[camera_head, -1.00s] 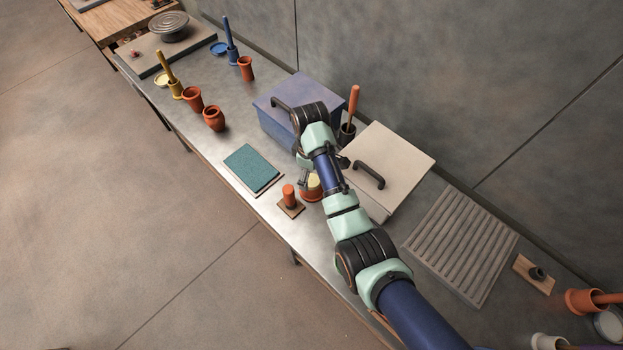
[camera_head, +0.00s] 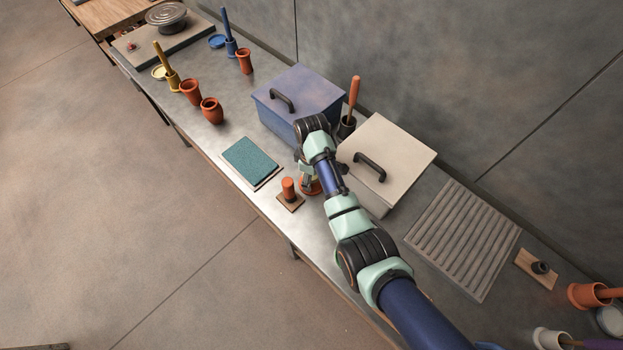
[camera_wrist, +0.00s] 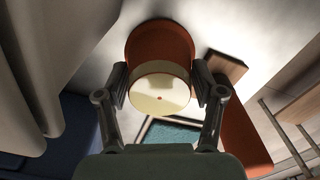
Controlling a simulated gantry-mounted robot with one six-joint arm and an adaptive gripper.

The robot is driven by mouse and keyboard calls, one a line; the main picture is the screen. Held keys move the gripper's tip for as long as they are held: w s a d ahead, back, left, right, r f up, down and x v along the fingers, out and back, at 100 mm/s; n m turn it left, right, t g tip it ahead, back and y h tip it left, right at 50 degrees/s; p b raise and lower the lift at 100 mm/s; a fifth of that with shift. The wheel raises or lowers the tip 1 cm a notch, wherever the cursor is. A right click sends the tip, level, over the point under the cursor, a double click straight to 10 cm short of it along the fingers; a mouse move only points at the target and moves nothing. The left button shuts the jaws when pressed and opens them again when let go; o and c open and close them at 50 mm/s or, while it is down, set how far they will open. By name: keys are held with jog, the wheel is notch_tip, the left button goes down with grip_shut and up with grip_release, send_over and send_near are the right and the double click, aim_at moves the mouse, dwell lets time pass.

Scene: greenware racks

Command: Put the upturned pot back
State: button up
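The upturned pot (camera_wrist: 160,45) is orange terracotta with a cream band and a cream base that faces up, with a small dark red spot at its centre. In the head view the pot (camera_head: 311,187) is partly hidden behind my arm. My gripper (camera_wrist: 160,88) is over it, one finger on each side of the cream end. The pads are very close to the pot's sides; I cannot tell whether they touch. In the head view my gripper (camera_head: 304,178) is low beside the pot, its fingertips mostly hidden.
An orange cylinder on a small wooden board (camera_head: 288,190) stands close by; the board (camera_wrist: 225,68) shows in the wrist view. A teal mat (camera_head: 251,163), a blue lidded box (camera_head: 300,98) and a cream lidded box (camera_head: 390,150) surround the spot. Upright pots (camera_head: 212,111) stand further left.

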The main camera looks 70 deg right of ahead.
jog(key=c, duration=0.8)
notch_tip(320, 180, up, 20)
jog(key=p, duration=1)
jog(key=shift+r, duration=0.1)
